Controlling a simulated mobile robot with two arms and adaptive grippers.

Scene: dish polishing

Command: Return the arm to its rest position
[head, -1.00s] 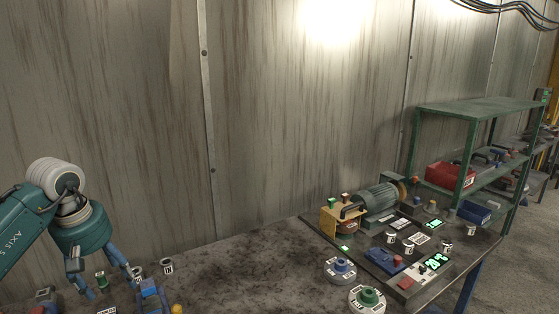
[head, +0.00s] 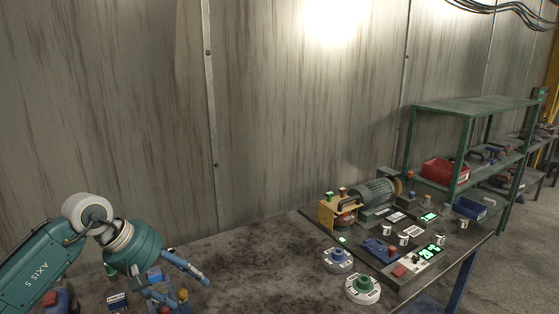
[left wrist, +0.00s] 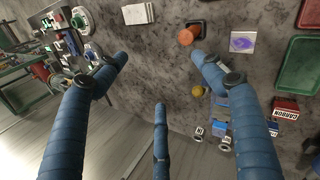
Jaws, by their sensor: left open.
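My left arm comes in from the left in the head view, and its teal wrist hangs over the left part of the dark workbench (head: 240,262). My left gripper (head: 187,292) has its blue fingers spread and nothing between them. In the left wrist view my left gripper (left wrist: 160,62) is also open and empty, its three fingers apart above the bench top. My right gripper is in neither view.
Below the fingers lie an orange round piece (left wrist: 187,36), a yellow ball (left wrist: 198,91), a purple-marked card (left wrist: 243,42) and a green tray (left wrist: 302,72). A motor unit (head: 374,194) stands at the right. The bench middle is clear.

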